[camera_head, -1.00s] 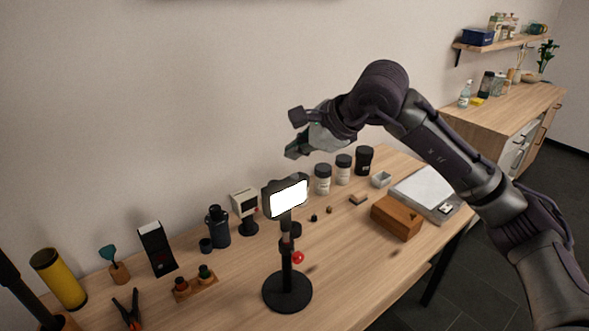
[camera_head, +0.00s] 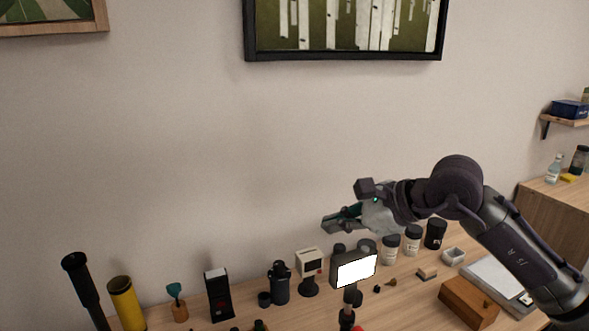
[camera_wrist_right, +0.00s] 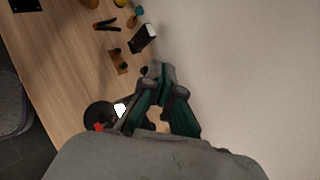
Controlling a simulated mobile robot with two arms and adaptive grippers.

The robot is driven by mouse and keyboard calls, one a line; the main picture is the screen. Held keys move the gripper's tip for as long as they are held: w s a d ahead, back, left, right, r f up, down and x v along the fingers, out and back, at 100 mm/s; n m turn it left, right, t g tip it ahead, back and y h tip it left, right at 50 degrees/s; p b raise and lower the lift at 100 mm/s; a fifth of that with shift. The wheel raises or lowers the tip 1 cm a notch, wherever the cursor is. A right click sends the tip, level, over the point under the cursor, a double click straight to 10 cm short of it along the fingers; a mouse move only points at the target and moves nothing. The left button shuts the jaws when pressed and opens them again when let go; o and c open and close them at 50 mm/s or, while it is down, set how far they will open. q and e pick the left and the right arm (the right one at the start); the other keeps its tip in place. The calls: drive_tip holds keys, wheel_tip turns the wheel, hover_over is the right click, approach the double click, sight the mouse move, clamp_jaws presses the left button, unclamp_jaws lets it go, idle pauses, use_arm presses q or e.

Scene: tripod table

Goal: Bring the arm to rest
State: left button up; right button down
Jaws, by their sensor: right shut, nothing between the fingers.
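My right gripper (camera_head: 326,224) is raised above the back of the table, with its arm coming in from the right. Its fingers point left in the head view. In the right wrist view the fingertips (camera_wrist_right: 160,70) meet and hold nothing. The wooden table (camera_head: 400,308) lies below. A black stand with a bright white screen (camera_head: 357,270) stands in front of and below the gripper. My left gripper shows in neither view.
Along the wall stand a yellow cylinder (camera_head: 126,303), a black-and-white box (camera_head: 218,294), a dark bottle (camera_head: 279,283) and several lidded jars (camera_head: 412,240). A brown wooden box (camera_head: 469,302) lies at the right. The air left of the gripper is clear.

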drive_tip(key=s+a+r+m+g+y, duration=0.1)
drive_tip(key=s+a+r+m+y, duration=0.35)
drive_tip(key=s+a+y, duration=0.5)
drive_tip(key=w+d+f+m+t+h, duration=0.25)
drive_tip(key=d+m+t+h, duration=0.55)
drive_tip(key=m, duration=0.7)
drive_tip(key=w+d+f+m+t+h, duration=0.25)
drive_tip(key=d+m+t+h, duration=0.2)
drive_tip(key=m+t, duration=0.7)
drive_tip(key=d+f+m+g+h, duration=0.6)
drive_tip(key=d+f+m+g, duration=0.1)
drive_tip(key=f+m, duration=0.45)
drive_tip(key=s+d+f+m+g+h, duration=0.15)
drive_tip(key=s+f+m+g, duration=0.5)
drive_tip(key=f, duration=0.85)
drive_tip(key=s+a+f+g+y, duration=0.1)
drive_tip(key=s+f+g, duration=0.35)
drive_tip(key=s, duration=0.55)
drive_tip(key=s+f+g+y, duration=0.1)
drive_tip(key=s+f+g, duration=0.4)
drive_tip(key=s, duration=0.4)
wheel_tip(320, 180, down, 28)
drive_tip(key=s, duration=0.2)
drive_tip(key=s+d+f+g, duration=0.1)
drive_tip(key=s+d+f, duration=0.1)
drive_tip(key=s+f, duration=1.2)
drive_tip(key=shift+s+d+f, duration=0.2)
drive_tip(key=shift+s+d, duration=0.2)
drive_tip(key=shift+s, duration=0.6)
